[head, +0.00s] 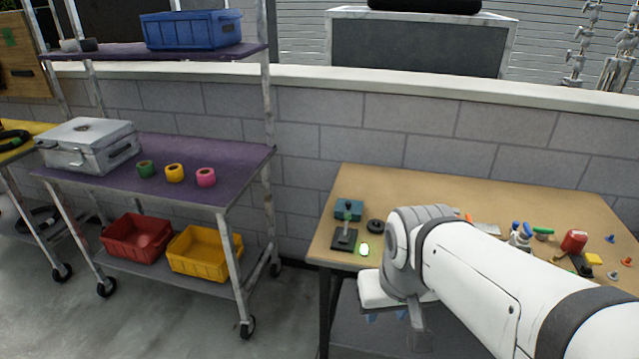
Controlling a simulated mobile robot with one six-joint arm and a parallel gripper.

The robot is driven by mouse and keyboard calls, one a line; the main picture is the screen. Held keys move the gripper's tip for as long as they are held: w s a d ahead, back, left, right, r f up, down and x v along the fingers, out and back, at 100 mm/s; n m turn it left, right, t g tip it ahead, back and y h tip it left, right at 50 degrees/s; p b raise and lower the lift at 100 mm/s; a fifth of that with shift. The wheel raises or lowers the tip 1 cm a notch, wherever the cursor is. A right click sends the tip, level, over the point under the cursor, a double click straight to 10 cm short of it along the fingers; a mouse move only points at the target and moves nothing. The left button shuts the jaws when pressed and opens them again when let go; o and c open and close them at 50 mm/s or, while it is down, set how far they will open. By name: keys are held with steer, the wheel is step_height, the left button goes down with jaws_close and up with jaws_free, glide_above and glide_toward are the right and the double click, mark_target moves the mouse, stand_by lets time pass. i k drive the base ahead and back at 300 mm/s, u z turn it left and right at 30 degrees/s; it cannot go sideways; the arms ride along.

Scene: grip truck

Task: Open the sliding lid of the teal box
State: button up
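The teal box (349,207) is small and sits near the left edge of the wooden table (460,190). Its lid is too small in the picture to tell how far it is slid.
Several small items, including a red object (574,241), lie on the table's right side. A purple-shelved cart (190,165) stands left. A block wall is behind.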

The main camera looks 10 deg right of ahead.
mark_target(342, 206)
steer(key=z, duration=0.2)
steer(key=i, duration=0.85)
steer(key=u, duration=0.1)
